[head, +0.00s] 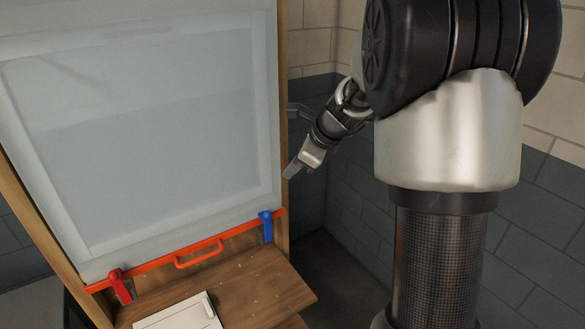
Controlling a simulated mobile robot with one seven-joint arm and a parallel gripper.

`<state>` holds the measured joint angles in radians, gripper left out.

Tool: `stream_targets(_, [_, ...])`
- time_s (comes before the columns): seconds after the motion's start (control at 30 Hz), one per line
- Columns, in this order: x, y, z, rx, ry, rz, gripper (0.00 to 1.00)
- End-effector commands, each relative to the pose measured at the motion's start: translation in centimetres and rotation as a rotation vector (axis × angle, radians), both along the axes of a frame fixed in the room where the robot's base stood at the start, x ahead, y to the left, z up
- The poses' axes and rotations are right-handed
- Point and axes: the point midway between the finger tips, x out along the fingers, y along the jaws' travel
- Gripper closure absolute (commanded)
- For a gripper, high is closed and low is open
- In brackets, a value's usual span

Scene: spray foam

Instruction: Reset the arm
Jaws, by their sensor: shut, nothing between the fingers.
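My gripper (291,171) is at the end of my arm, in the middle of the head view. It is shut and holds nothing. It points down and to the left, close to the right edge of a wooden frame with a large pale panel (150,130). I cannot tell whether the fingertips touch the frame.
An orange bar with a handle (198,252) runs along the panel's lower edge, with a red clamp (120,286) and a blue clamp (266,227). A white flat object (178,315) lies on the wooden shelf (255,285). Brick walls stand behind.

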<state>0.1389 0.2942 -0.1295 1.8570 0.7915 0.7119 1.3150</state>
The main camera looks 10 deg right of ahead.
Motion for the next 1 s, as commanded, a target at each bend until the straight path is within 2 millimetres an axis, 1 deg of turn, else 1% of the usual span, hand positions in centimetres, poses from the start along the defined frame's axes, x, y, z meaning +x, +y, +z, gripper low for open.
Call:
stream_targets(0.37, [0.1, 0.0, 0.3, -0.002, 0.0, 0.001, 1.0])
stream_targets(0.47, [-0.8, 0.5, 1.1, -0.03, -0.018, 0.052, 1.0])
stream_targets(0.53, [-2.5, 1.3, 2.5, -0.089, -0.049, 0.148, 1.0])
stream_targets(0.57, [-3.5, 1.7, 3.2, -0.125, -0.067, 0.207, 1.0])
stream_targets(0.67, [-8.1, 3.4, 5.7, -0.286, -0.142, 0.462, 1.0])
stream_targets(0.7, [-10.3, 3.9, 6.5, -0.364, -0.173, 0.579, 1.0])
stream_targets(0.77, [-13.6, 4.6, 7.5, -0.483, -0.219, 0.757, 1.0])
stream_targets(0.8, [-15.8, 4.8, 7.9, -0.564, -0.246, 0.876, 1.0])
stream_targets(0.87, [-19.0, 5.0, 8.3, -0.685, -0.282, 1.05, 1.0])
stream_targets(0.9, [-21.0, 5.1, 8.3, -0.764, -0.301, 1.164, 1.0])
stream_targets(1.0, [-25.3, 4.7, 8.2, -0.946, -0.332, 1.416, 1.0])
